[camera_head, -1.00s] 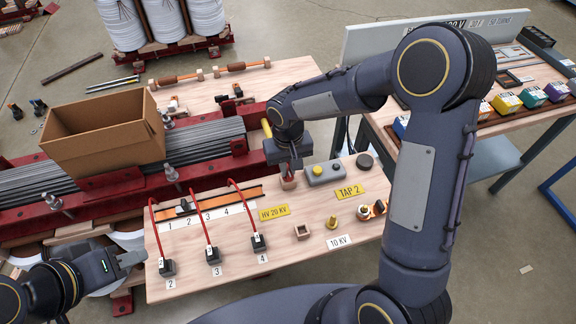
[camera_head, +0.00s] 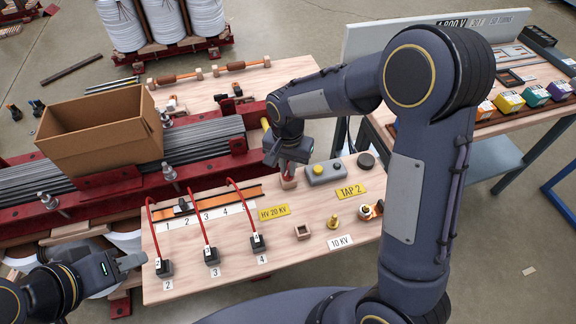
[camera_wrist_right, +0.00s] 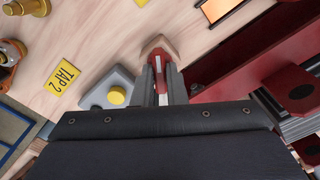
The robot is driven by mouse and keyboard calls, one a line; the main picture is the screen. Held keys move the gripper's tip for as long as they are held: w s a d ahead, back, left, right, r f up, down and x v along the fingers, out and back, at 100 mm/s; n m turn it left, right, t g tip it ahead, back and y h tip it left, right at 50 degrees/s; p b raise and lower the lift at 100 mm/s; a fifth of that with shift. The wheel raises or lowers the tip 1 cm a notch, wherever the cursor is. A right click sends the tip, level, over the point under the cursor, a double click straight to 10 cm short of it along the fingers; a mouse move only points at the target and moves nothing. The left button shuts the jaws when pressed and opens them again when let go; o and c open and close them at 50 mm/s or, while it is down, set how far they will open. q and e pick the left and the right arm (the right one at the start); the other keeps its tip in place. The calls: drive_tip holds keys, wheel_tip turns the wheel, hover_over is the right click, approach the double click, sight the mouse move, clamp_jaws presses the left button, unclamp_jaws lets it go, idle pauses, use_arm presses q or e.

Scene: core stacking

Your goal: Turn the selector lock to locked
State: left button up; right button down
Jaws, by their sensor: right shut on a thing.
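The selector lock appears to be the small wooden block with a red part (camera_head: 288,184) on the wooden board (camera_head: 215,277), below my right gripper (camera_head: 287,168). In the right wrist view, its wooden base (camera_wrist_right: 158,43) shows just beyond the fingertips. There, my right gripper (camera_wrist_right: 161,75) is shut on the thin red-and-white piece standing on it. The fingers partly hide the lock, and I cannot read its setting. My left gripper (camera_head: 130,262) is empty by the board's left edge; I cannot tell how far its fingers are apart.
A grey box with a yellow button (camera_head: 324,172) stands just right of the lock. TAP 2 (camera_head: 350,191) and HV 20 KV (camera_head: 273,212) labels lie nearby. Red cables with black plugs (camera_head: 212,256) are at the left. A red frame with a cardboard box (camera_head: 100,135) stands behind.

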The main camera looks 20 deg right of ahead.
sight(288, 169)
drive_tip(key=m, duration=0.2)
drive_tip(key=shift+m, duration=0.4)
drive_tip(key=m+p, duration=0.1)
drive_tip(key=m, duration=0.1)
drive_tip(key=shift+r+m, duration=0.1)
drive_tip(key=shift+m, duration=0.3)
drive_tip(key=m+p, duration=0.2)
drive_tip(key=m, duration=0.3)
drive_tip(key=c, duration=1.5)
unclamp_jaws()
drive_tip(key=shift+o, duration=0.2)
wheel_tip(288, 169, up, 8)
drive_tip(key=shift+f+p, duration=0.2)
drive_tip(key=shift+p, duration=0.45)
